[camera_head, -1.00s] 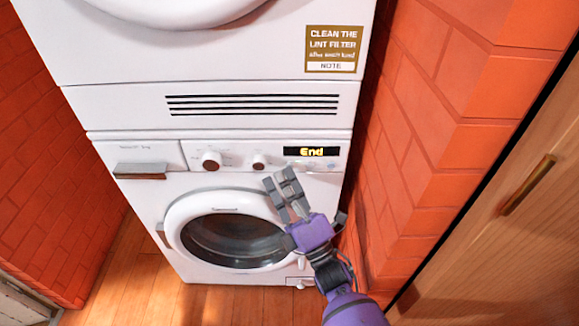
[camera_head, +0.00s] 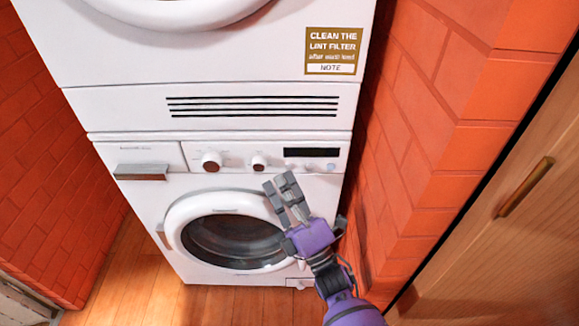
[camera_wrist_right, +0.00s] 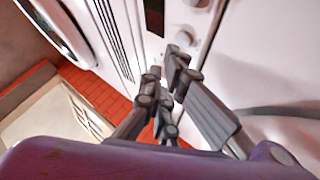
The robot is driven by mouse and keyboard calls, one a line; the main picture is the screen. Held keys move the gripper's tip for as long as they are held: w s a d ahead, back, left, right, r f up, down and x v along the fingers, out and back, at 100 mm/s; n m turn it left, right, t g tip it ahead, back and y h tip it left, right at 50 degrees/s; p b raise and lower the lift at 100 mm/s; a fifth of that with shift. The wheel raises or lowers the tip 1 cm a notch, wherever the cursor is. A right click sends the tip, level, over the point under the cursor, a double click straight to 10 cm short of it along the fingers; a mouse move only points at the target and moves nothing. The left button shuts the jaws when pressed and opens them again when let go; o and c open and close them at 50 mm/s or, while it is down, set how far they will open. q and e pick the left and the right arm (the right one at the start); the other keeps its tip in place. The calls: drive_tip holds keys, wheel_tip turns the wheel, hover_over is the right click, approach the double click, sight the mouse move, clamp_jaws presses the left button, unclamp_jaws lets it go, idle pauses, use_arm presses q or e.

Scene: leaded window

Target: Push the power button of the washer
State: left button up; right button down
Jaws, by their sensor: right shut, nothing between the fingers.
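The white washer (camera_head: 182,262) stands below a stacked machine, with a round glass door (camera_head: 233,240). Its control panel has two knobs, the larger left one (camera_head: 212,161) and the smaller right one (camera_head: 259,162), and a dark, blank display (camera_head: 312,152). Small, faint buttons (camera_head: 331,166) sit below the display; I cannot read which is the power button. My right gripper (camera_head: 281,184) is shut and empty, its fingertips just below the panel in the picture. The wrist view shows the fingertips (camera_wrist_right: 170,76) close to the washer front; contact cannot be told. My left gripper is not in view.
The upper machine (camera_head: 220,60) carries a brown note sticker (camera_head: 333,50) and dark vent slots (camera_head: 252,105). A brick wall (camera_head: 425,120) rises close on the right, beside a wooden cabinet door with a handle (camera_head: 525,187). Wooden floor (camera_head: 120,280) lies below.

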drive_tip(key=s+p, duration=0.2)
drive_tip(key=s, duration=0.4)
idle(0.4)
